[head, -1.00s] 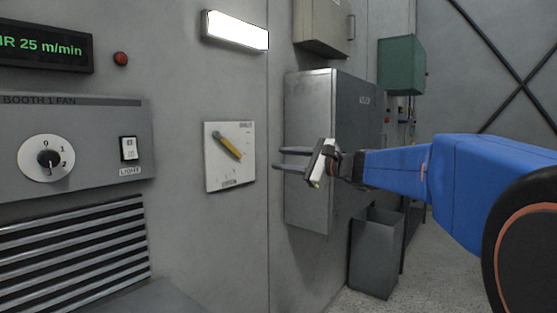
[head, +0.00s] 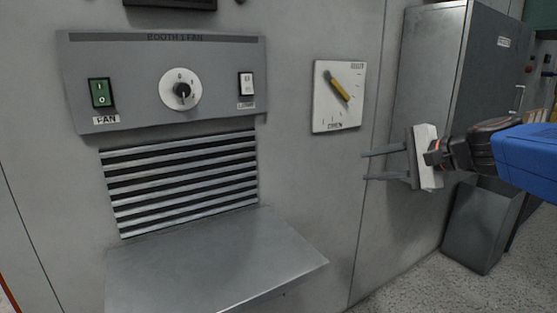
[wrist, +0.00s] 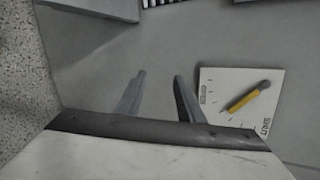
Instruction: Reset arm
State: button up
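My gripper (head: 366,165) is in front of the grey wall at the right of the head view, its two fingers apart and pointing left, with nothing between them. It is just below and right of a white dial plate (head: 323,112) with a yellow lever (head: 338,89). The lever slants from upper left to lower right. In the wrist view my gripper's fingers (wrist: 158,85) are also apart and empty. The plate (wrist: 215,80) and yellow lever (wrist: 245,97) lie to their right, not touched by the fingers.
A fan panel (head: 140,112) with a green switch (head: 100,93), a knob (head: 181,91) and a light switch (head: 247,84) is on the wall. Below it are a slatted vent (head: 180,182) and a jutting metal shelf (head: 215,262). A grey cabinet (head: 425,65) and bin (head: 480,235) stand right.

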jog(key=s+d+f+n+g+h, duration=0.2)
jog(key=s+f+n+h, duration=0.2)
jog(key=s+f, duration=0.8)
jog(key=s+d+f+n+g+h, duration=0.3)
jog(key=s+f+n, duration=0.6)
jog(key=s+f, duration=0.3)
jog(key=shift+h, duration=0.7)
jog(key=shift+s+d+r, duration=0.1)
dwell(4.8)
